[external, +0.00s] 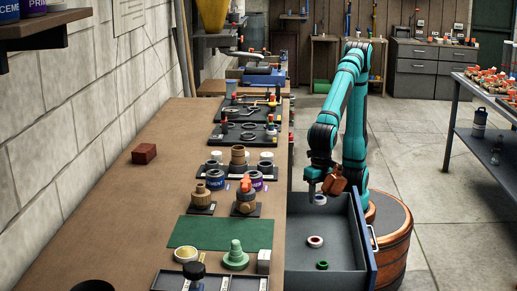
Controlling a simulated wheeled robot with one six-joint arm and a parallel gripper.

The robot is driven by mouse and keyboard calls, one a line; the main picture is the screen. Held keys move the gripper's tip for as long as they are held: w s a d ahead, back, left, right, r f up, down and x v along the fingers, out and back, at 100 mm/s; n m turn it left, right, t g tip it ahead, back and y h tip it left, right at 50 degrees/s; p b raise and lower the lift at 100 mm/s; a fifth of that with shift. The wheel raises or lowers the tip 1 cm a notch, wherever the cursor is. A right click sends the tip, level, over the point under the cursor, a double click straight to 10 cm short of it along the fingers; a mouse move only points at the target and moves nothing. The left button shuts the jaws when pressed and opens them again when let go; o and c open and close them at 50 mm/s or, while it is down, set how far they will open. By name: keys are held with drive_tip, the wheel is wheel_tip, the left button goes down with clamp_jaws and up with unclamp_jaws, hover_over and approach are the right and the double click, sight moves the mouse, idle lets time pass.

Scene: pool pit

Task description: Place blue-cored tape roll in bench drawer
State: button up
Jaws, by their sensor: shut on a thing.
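My gripper (316,189) is at the end of the teal arm, over the far part of the open bench drawer (343,231). It is shut on a small blue and pale thing, which looks like the blue-cored tape roll (320,199). The roll hangs above the drawer floor, apart from the other rolls; the gripper's fingers partly hide it. The drawer is grey inside with a blue front and is pulled out to the right of the bench.
In the drawer lie a white roll with a reddish core (316,241) and a green roll (322,265). The wooden bench (120,215) holds fittings, jars, a green mat (222,232) and dark trays (246,131). A brick-coloured block (144,153) lies at its left.

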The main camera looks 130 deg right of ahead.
sight(317, 228)
drive_tip(key=shift+f, duration=5.3)
drive_tip(key=shift+f, duration=0.1)
drive_tip(key=o, duration=1)
drive_tip(key=shift+c, duration=0.2)
wheel_tip(317, 228, up, 12)
